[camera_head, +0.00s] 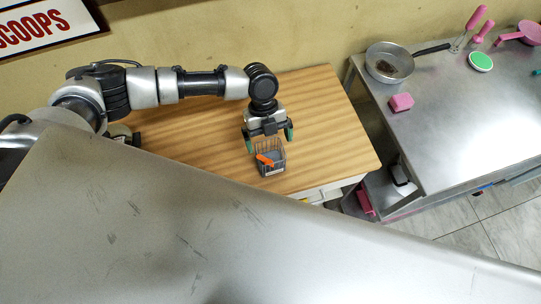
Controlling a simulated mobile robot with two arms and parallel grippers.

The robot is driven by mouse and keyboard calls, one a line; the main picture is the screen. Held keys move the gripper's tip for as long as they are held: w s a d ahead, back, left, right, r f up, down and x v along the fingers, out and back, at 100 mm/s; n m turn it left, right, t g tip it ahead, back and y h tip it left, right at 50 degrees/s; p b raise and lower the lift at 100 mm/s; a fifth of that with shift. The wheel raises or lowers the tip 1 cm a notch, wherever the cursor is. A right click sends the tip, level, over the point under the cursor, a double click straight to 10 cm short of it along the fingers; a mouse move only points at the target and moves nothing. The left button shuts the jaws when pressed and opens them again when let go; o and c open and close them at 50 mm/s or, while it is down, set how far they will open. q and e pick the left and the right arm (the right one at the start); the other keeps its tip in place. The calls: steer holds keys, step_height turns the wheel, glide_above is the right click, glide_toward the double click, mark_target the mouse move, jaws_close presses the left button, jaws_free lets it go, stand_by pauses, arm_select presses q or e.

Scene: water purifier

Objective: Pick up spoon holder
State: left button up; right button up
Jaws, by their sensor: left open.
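The spoon holder (272,167) looks like a small grey wire basket with an orange item in it. It stands on the wooden table (322,115), towards its front right. My left gripper (270,141) is open, with its green-tipped fingers spread just above and behind the holder's rim. Whether the fingers touch the rim cannot be told. My right gripper is not in view.
A large grey metal surface (180,230) fills the foreground and hides the table's front left. A steel counter (450,125) on the right carries a pan (388,62), a pink block (401,102) and pink utensils. The wooden table's right part is clear.

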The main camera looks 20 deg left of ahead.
mark_target(270, 152)
arm_select(q)
steer(key=p+x, duration=0.2)
steer(key=x, duration=0.2)
steer(key=shift+s+f, duration=0.15)
steer(key=shift+f, duration=0.3)
steer(key=shift+c, duration=0.6)
steer(key=c, duration=0.5)
steer(key=shift+c, duration=1.4)
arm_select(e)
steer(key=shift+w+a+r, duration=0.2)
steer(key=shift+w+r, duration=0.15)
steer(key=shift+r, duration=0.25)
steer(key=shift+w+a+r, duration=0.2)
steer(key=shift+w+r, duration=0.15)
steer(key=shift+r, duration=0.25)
